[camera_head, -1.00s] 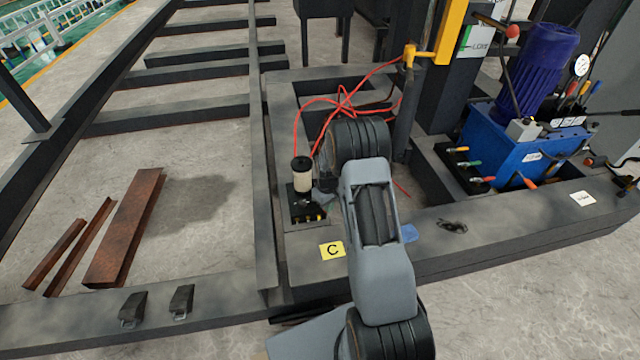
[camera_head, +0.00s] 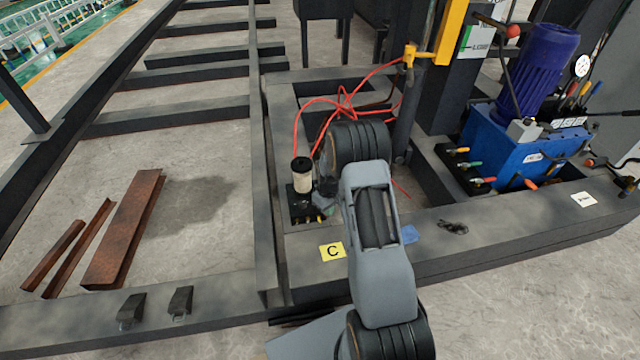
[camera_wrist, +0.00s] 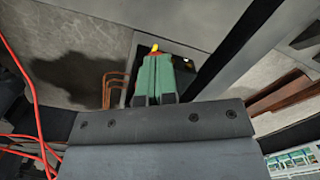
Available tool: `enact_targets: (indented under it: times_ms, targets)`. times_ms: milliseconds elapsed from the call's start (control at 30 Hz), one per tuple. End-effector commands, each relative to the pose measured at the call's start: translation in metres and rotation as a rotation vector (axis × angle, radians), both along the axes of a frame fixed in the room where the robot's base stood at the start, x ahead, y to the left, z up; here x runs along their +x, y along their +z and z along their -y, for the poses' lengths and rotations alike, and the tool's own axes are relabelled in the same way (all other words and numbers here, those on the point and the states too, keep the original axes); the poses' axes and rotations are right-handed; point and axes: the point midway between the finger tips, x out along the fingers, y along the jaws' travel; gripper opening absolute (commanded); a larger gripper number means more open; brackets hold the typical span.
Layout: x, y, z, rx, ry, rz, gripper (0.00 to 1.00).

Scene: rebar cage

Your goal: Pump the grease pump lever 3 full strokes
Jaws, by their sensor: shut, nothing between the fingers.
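The grease pump (camera_head: 302,178) stands upright on the dark frame in the head view, a pale cylinder with a black cap on a black base with yellow fittings. Its lever cannot be clearly made out. My gripper (camera_wrist: 155,62) shows in the wrist view as two green fingers, shut together and empty. A small yellow and red tip (camera_wrist: 155,47) shows just beyond the fingertips, beside a black block; whether they touch I cannot tell. In the head view my gripper is close to the right of the pump, mostly hidden by my arm.
Red hoses (camera_head: 345,100) loop behind the pump. A yellow label marked C (camera_head: 332,251) lies in front of it. A blue hydraulic unit (camera_head: 520,150) stands at right. Rusty steel pieces (camera_head: 125,230) lie on the floor at left, with open floor around them.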

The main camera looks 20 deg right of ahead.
Motion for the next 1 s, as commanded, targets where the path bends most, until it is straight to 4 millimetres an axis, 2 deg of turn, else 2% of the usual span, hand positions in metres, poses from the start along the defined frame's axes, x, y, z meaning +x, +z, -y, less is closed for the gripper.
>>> enact_targets:
  times_ms: [333, 1000]
  targets:
    - [-0.004, -0.013, -0.001, 0.0, 0.0, 0.0, 0.0]
    - [-0.005, -0.016, -0.001, 0.0, 0.0, 0.0, 0.0]
